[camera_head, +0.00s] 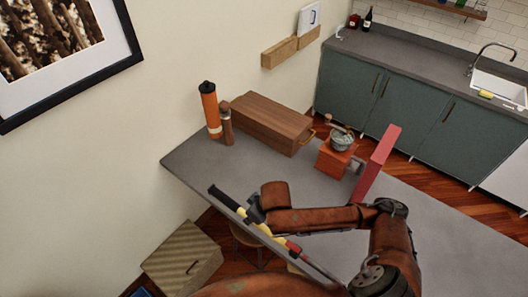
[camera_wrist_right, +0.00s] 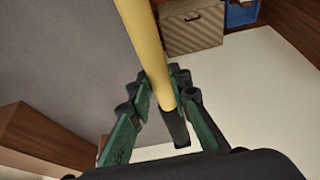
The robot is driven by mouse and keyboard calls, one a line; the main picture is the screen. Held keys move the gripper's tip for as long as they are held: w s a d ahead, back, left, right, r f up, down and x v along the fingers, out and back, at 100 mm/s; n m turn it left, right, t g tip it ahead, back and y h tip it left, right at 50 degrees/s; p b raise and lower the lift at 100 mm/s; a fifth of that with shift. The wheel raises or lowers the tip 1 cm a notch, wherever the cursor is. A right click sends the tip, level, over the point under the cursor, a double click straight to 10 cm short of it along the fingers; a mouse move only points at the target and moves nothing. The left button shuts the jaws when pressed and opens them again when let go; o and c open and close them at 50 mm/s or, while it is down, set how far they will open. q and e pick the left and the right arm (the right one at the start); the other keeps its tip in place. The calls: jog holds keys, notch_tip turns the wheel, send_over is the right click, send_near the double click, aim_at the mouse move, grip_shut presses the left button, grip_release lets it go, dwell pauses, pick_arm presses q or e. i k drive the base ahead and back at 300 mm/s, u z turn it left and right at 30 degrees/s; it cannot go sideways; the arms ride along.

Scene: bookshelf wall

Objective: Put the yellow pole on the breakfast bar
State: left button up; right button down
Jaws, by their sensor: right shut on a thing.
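The yellow pole (camera_head: 236,208) has a black end and a red section. My right gripper (camera_head: 256,210) is shut on it near the black end. The pole is tilted across the near-left edge of the grey breakfast bar (camera_head: 185,158) in the head view; I cannot tell whether it touches. In the right wrist view the pole (camera_wrist_right: 148,45) runs between the green finger pads of my right gripper (camera_wrist_right: 165,100), and the bar's grey top (camera_wrist_right: 65,60) lies to its left. My left gripper is not in view.
On the bar stand an orange cylinder (camera_head: 209,108), a brown pepper mill (camera_head: 226,125), a wooden box (camera_head: 262,125), an orange-red block (camera_head: 333,160) with a pot (camera_head: 341,139) and a red upright panel (camera_head: 377,163). The bar's left front is clear. A drawer box (camera_head: 182,258) stands below.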

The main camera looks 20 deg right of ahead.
aim_at(245, 166)
jog(key=i, duration=0.85)
